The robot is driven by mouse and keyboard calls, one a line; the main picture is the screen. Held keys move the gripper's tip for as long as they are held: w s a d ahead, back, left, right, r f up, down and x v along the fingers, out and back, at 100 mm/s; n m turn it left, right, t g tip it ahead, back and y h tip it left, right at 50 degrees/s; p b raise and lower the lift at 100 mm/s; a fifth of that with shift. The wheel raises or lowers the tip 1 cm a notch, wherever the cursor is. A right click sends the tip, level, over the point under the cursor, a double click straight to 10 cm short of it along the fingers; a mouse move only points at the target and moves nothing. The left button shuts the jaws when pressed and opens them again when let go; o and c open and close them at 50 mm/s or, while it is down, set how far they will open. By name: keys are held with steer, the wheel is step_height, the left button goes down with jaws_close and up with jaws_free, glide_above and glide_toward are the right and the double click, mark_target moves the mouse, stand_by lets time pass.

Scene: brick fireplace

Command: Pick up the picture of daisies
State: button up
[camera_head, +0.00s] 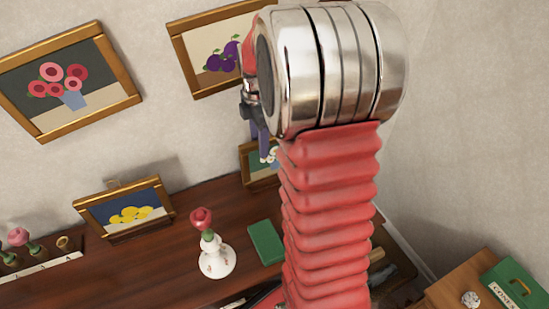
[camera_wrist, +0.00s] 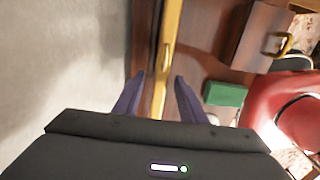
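The picture of daisies (camera_head: 250,174) has a gold-brown frame, a dark green ground and white flowers. It stands on the dark wooden top by the wall in the head view, partly hidden behind my arm. My gripper (camera_head: 264,150) is over its upper part, mostly hidden by my arm. In the wrist view, a gold frame edge (camera_wrist: 170,35) runs between the two purple fingers of my gripper (camera_wrist: 160,85). The fingers are open, one on each side of the edge, with gaps showing. The picture's face is not visible in the wrist view.
A yellow-fruit picture (camera_head: 128,214), a white vase (camera_head: 216,262) with a red rose and a green book (camera_head: 266,242) stand nearby on the dark top (camera_head: 180,265). Red-flower (camera_head: 62,84) and plum (camera_head: 215,56) pictures hang above. A green box (camera_head: 518,284) sits at right.

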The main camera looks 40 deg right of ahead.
jaws_close()
stand_by(0.4)
steer(key=shift+r, duration=0.15)
step_height(320, 180, up, 28)
stand_by(0.7)
stand_by(0.4)
